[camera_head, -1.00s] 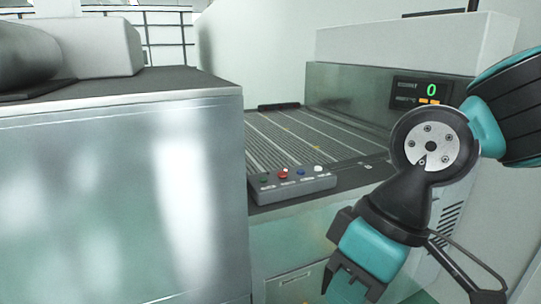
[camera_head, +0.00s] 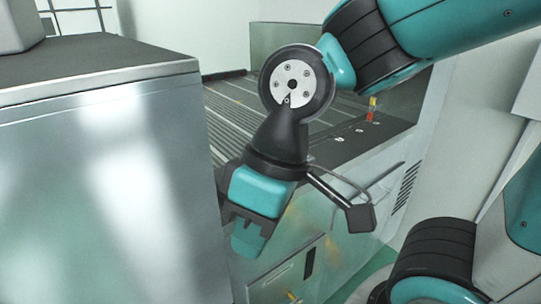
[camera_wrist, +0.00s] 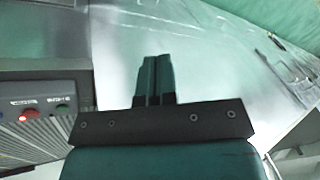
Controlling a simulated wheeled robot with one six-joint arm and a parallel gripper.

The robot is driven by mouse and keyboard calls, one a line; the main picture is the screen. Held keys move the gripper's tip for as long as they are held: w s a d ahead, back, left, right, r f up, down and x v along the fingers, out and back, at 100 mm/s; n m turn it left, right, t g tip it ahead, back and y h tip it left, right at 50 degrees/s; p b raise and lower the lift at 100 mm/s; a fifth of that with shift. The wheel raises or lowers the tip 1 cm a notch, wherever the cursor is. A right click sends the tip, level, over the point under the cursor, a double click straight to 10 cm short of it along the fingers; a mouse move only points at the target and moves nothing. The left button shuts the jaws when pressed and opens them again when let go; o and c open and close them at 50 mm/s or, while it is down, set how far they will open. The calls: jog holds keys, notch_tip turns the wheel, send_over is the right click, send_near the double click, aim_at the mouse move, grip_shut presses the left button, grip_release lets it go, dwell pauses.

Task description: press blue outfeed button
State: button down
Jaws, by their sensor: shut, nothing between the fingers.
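A large metal cabinet (camera_head: 110,170) with a dark top stands at the left, close to my gripper in the picture. The ribbed conveyor (camera_head: 228,112) lies behind my arm. A small red and yellow post (camera_head: 372,108) stands on the machine's edge.

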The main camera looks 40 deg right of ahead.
jog(key=w+d+r+m+t+h+p, duration=0.1)
jog(key=w+d+m+t+p, duration=0.3)
jog(key=w+d+m, duration=0.3)
jog(key=w+d+m+t+h+p, duration=0.2)
jog(key=w+d+m+t+p, duration=0.3)
jog(key=w+d, duration=1.2)
jog(key=w+m+p, duration=0.2)
jog(key=w, duration=0.2)
jog(key=shift+d+r+m+p, duration=0.3)
jog(key=shift+r, duration=0.05)
jog(key=shift+f, duration=0.1)
notch_tip(320, 180, down, 9)
jog(key=b, duration=0.7)
jog(key=shift+r, duration=0.2)
jog(key=shift+s, duration=0.1)
jog(key=shift+f+b, duration=0.4)
